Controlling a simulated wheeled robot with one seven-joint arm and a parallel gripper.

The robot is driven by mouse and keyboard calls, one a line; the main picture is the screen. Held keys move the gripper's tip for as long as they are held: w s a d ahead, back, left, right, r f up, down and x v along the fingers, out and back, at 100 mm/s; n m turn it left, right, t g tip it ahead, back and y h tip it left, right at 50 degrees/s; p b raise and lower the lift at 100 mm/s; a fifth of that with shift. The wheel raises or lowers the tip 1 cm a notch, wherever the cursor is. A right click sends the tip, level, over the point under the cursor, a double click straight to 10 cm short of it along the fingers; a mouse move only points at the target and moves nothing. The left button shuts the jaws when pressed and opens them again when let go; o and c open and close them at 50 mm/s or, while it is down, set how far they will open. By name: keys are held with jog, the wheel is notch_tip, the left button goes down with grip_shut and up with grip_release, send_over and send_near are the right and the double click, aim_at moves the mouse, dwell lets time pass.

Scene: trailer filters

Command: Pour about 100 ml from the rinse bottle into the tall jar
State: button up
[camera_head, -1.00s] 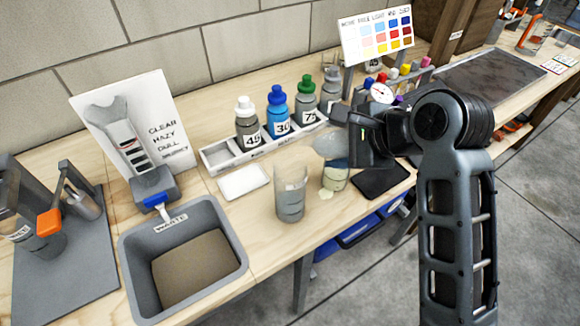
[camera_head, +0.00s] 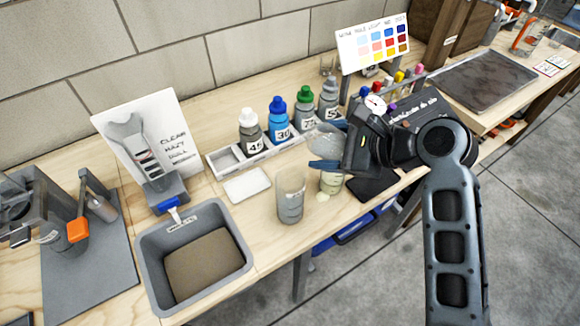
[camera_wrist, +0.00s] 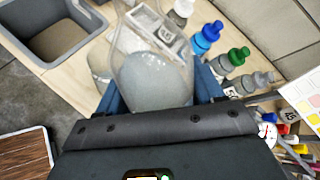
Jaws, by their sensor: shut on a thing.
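My gripper (camera_head: 328,146) is shut on a clear, rounded bottle (camera_head: 322,138), which I take as the rinse bottle. In the wrist view the bottle (camera_wrist: 152,72) sits between the blue fingers (camera_wrist: 160,92) and holds greyish, cloudy liquid. It appears tilted, with its narrower end pointing away from my wrist. The tall jar (camera_head: 290,197) is clear, with marks on its side, and stands upright on the bench, below and left of the held bottle. No stream of liquid is visible between them. The jar is partly hidden behind the bottle in the wrist view.
A second, pale-filled jar (camera_head: 331,182) stands right of the tall jar, beneath my gripper. A white tray (camera_head: 246,184) and a grey waste tub (camera_head: 150,252) lie left. Numbered bottles stand in a rack (camera_head: 228,165) behind. A dark pad (camera_head: 372,188) lies right.

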jog(key=shift+a+r+m+y, duration=0.1)
jog(key=shift+r+m+y, duration=0.25)
jog(key=shift+y, duration=0.45)
jog(key=shift+r+m+y, duration=0.15)
jog(key=shift+m+y, duration=0.1)
jog(key=shift+y, duration=0.15)
jog(key=shift+w+d+m+y, duration=0.1)
jog(key=shift+d+m+y, duration=0.25)
jog(key=shift+m+y, duration=0.45)
jog(key=shift+w+d+m+y, duration=0.1)
jog(key=shift+d+m+y, duration=0.15)
jog(key=shift+m+y, duration=0.9)
jog(key=shift+n+t+y, duration=0.25)
jog(key=shift+t, duration=0.05)
jog(key=shift+r, duration=2.35)
